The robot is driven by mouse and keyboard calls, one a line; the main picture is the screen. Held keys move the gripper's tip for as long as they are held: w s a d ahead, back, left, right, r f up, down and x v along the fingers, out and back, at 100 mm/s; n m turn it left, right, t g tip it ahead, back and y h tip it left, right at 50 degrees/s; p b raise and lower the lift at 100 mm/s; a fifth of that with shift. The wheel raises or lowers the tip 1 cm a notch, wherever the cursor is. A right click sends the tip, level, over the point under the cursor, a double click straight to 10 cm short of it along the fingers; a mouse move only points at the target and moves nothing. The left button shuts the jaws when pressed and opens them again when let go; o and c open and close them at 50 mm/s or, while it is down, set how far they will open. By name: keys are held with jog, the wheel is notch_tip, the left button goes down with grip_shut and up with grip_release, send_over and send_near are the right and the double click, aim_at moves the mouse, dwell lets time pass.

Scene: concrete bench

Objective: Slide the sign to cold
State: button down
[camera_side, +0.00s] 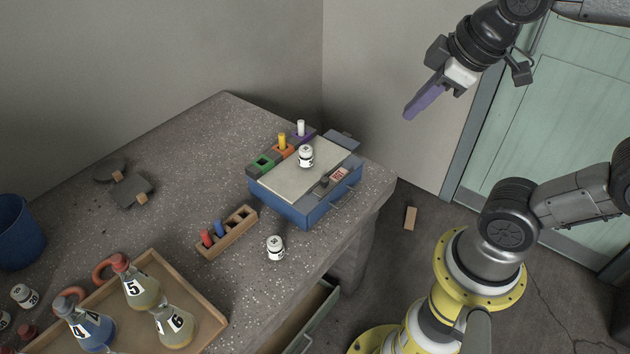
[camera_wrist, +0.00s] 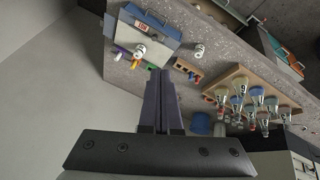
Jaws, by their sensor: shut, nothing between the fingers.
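The small sign (camera_side: 339,174) is a pale plate with red marks on the front of a blue box (camera_side: 290,205). It also shows in the wrist view (camera_wrist: 141,27), where its lettering is too small to read surely. A dark knob (camera_side: 324,181) sits just left of the sign in the side view. My gripper (camera_side: 408,115) is shut and empty, with purple fingers. It hangs in the air above and to the right of the box, well apart from the sign. In the wrist view its fingertips (camera_wrist: 160,73) point toward the bench.
A white jar (camera_side: 306,156) stands on the box's pale top, with coloured pegs behind it. Another jar (camera_side: 275,247) and a wooden peg block (camera_side: 227,234) stand in front. A tray (camera_side: 213,318) holds flasks. The air between gripper and box looks clear.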

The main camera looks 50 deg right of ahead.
jog(key=w+n+g+h, duration=0.15)
jog(key=w+n, duration=0.25)
jog(key=w, duration=0.5)
jog(key=n+g, duration=0.2)
jog(key=n, duration=0.1)
send_over(319, 190)
jog(key=s+a, duration=0.4)
notch_tip(319, 190, down, 4)
jog(key=w+a+f+n+g+h, duration=0.1)
jog(key=w+a+f+n, duration=0.1)
jog(key=f, duration=0.6)
jog(key=w+a+f+n+g+h, duration=0.1)
jog(key=w+a+f+n+g, duration=0.1)
jog(key=f, duration=0.7)
jog(key=shift+w+a, duration=0.6)
jog(key=shift+w, duration=0.5)
jog(key=x, duration=1)
jog(key=shift+s+d+f, duration=0.1)
jog(key=shift+d+f, duration=0.05)
jog(key=shift+d, duration=0.05)
jog(key=shift+s+d, duration=0.15)
jog(key=shift+d, duration=0.4)
jog(key=shift+s+d, duration=0.15)
jog(key=shift+d, duration=0.4)
jog(key=shift+s+d, duration=0.15)
jog(key=shift+d, duration=0.5)
